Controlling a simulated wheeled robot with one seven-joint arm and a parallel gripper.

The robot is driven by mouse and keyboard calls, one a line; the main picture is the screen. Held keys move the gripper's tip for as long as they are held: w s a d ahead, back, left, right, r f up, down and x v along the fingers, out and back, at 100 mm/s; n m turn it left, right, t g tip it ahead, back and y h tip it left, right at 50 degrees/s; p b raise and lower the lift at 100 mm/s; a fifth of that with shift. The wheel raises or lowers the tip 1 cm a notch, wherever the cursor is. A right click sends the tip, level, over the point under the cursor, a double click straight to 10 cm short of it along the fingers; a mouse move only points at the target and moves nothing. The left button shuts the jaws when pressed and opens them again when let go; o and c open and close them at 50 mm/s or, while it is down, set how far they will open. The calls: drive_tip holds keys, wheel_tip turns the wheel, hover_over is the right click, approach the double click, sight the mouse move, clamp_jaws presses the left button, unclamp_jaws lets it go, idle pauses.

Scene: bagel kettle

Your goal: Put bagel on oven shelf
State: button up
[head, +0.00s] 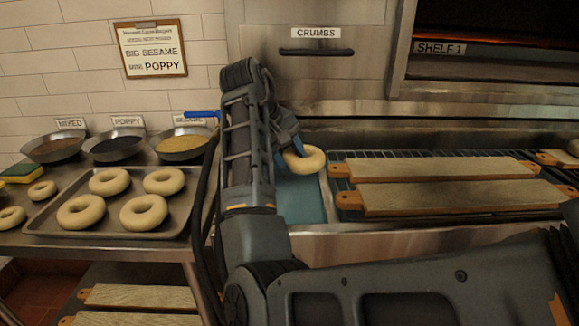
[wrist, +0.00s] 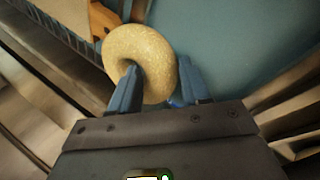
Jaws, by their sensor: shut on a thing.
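My gripper (wrist: 159,88) is shut on a pale bagel (wrist: 150,48), with one finger through its hole and the other on its outer right side in the wrist view. In the head view the held bagel (head: 303,160) is over the blue-green surface (head: 297,200), left of the wooden boards; my arm hides part of that area. The oven shelf (head: 480,68), labelled SHELF 1 (head: 440,48), is at the upper right, with its dark opening above the label and an orange glow inside.
A tray (head: 110,225) with several bagels stands at left, below the seasoning bowls (head: 118,146). Wooden boards (head: 430,168) lie on a dark rack right of my gripper. The CRUMBS drawer (head: 316,50) is behind my arm. More boards (head: 140,297) lie on a lower shelf.

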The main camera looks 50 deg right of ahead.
drive_tip(key=shift+f, duration=1.35)
drive_tip(key=shift+f, duration=0.55)
drive_tip(key=o, duration=1)
drive_tip(key=shift+r, duration=0.1)
